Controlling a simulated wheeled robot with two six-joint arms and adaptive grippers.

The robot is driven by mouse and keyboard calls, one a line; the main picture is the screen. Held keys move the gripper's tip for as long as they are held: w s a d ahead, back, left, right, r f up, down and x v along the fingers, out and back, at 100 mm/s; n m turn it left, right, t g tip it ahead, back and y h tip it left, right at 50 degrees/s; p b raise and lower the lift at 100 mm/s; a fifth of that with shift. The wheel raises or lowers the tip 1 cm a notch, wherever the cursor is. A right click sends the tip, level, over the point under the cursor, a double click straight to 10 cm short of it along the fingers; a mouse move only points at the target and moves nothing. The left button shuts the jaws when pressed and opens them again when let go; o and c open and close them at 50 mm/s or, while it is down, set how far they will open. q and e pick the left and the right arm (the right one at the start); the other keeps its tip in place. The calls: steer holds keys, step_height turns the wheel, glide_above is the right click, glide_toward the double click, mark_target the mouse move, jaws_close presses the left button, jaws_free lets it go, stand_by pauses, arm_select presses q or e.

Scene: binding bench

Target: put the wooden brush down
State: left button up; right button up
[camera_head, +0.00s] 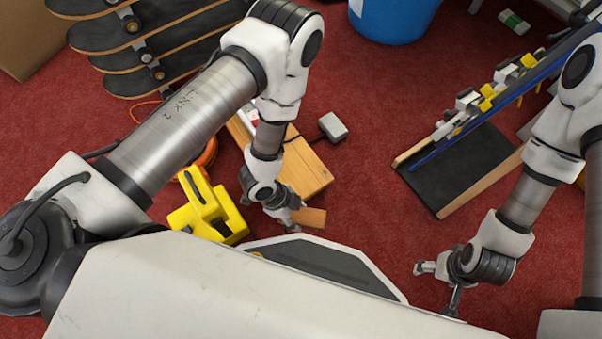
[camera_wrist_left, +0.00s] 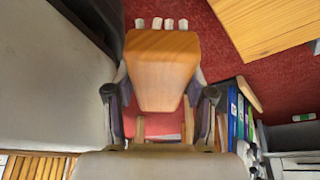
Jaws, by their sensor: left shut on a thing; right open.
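The wooden brush (camera_head: 311,217) is an orange-brown wooden block held at the end of my left arm, close to the front of my base. My left gripper (camera_head: 287,204) is shut on it. In the left wrist view the brush (camera_wrist_left: 162,72) fills the space between the fingers of my left gripper (camera_wrist_left: 162,105). Several pale tips show at its far end. Red carpet shows beyond it, and I cannot tell its height above the floor. My right gripper (camera_head: 437,283) is open and empty at the lower right, well apart from the brush.
A wooden board (camera_head: 306,172) lies just behind the left gripper. A yellow case (camera_head: 205,212) is left of it. Skateboards (camera_head: 150,45) are at the upper left, a blue bucket (camera_head: 393,18) at the back. A black ramp (camera_head: 462,170) stands right. Red carpet between board and ramp is clear.

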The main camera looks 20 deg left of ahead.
arm_select(q)
steer(key=b, duration=0.5)
glide_above(302, 176)
steer(key=a, duration=0.1)
steer(key=shift+s+a+f, duration=0.1)
steer(key=shift+s+f, duration=0.3)
steer(key=shift+f, duration=0.4)
steer(key=f+b, duration=0.3)
steer(key=shift+w+a+f+b, duration=0.15)
steer(key=shift+w+f+b, duration=0.15)
steer(key=shift+f+b, duration=0.1)
steer(key=shift+r+p, duration=0.2)
steer(key=shift+p, duration=0.1)
steer(key=shift+c, duration=0.5)
steer(key=shift+f, duration=0.15)
steer(key=o, duration=1.1)
